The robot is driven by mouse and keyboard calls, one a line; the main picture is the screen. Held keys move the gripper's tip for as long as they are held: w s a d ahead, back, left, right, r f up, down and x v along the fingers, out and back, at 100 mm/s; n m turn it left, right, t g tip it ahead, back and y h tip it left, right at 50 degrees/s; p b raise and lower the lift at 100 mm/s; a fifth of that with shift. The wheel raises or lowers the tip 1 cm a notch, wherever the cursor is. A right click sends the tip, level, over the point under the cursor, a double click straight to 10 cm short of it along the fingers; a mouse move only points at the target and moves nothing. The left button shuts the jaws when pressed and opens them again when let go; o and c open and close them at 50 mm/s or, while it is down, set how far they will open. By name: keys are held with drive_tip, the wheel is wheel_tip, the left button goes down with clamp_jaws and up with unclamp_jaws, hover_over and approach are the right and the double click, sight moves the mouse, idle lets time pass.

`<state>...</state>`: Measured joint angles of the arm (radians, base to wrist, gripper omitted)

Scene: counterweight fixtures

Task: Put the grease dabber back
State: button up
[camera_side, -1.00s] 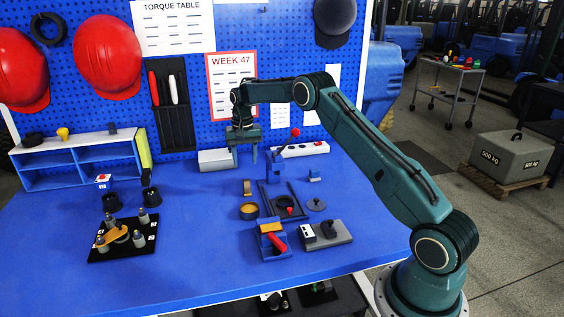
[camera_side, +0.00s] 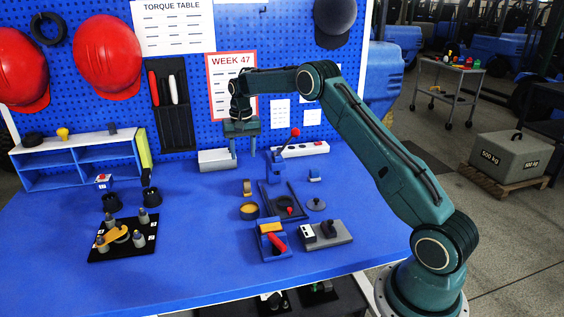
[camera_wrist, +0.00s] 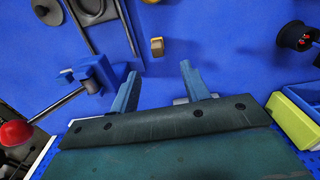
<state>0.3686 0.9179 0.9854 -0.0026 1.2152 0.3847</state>
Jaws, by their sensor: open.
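My gripper (camera_side: 243,152) is open and empty, pointing down above the back of the blue bench, near the grey box. In the wrist view its two fingers (camera_wrist: 158,75) are apart with only bench between them. I cannot tell for sure which thing is the grease dabber. A red-handled piece (camera_side: 277,241) lies on a blue block with an orange top (camera_side: 270,228) near the front.
A lever with a red knob (camera_side: 295,132) rises right of my gripper and shows in the wrist view (camera_wrist: 15,132). A grey box (camera_side: 215,160) and a white power strip (camera_side: 300,149) stand at the back. Black cups (camera_side: 151,196) and a black peg plate (camera_side: 100,251) are left.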

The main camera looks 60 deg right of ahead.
drive_tip(key=s+a+r+n+t, duration=0.1)
drive_tip(key=s+a+r+n, duration=0.1)
drive_tip(key=s+a+r, duration=0.7)
drive_tip(key=s+a+r+n+t, duration=0.2)
drive_tip(key=s+a+r, duration=0.4)
drive_tip(key=r, duration=0.4)
drive_tip(key=s+a+f+n+t, duration=0.1)
drive_tip(key=s+a+n, duration=0.1)
drive_tip(key=s, duration=1)
drive_tip(key=s+a+f+n+t, duration=0.1)
drive_tip(key=s+a, duration=0.4)
drive_tip(key=s, duration=0.8)
drive_tip(key=shift+a+f+n, duration=0.15)
drive_tip(key=shift+f+n, duration=0.35)
drive_tip(key=shift+n, duration=0.3)
